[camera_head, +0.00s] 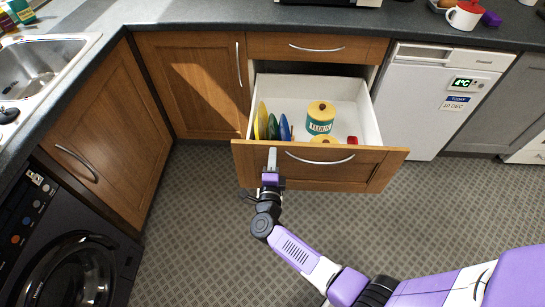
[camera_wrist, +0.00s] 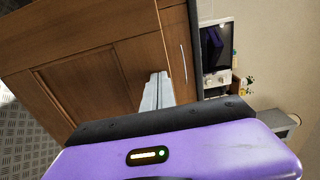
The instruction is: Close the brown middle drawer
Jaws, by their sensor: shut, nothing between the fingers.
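The brown middle drawer (camera_head: 238,154) is pulled far out below a shut top drawer in the head view. Its front has a silver bar handle (camera_head: 320,159). Inside are a teal and yellow flour tin (camera_head: 320,118), several coloured plates on edge (camera_head: 272,125) and a small red item (camera_head: 352,140). My gripper (camera_head: 272,158) is shut and empty, in front of the drawer front, left of the handle. Whether it touches the wood cannot be told. In the wrist view the shut grey fingers (camera_wrist: 157,92) show against brown wood (camera_wrist: 100,75).
The shut top drawer (camera_head: 290,47) lies under the dark worktop (camera_head: 220,12). A white fridge (camera_head: 430,100) stands to the right, a black washing machine (camera_head: 70,240) at lower left. A sink (camera_head: 45,62) is at upper left. The patterned floor (camera_head: 190,220) is clear.

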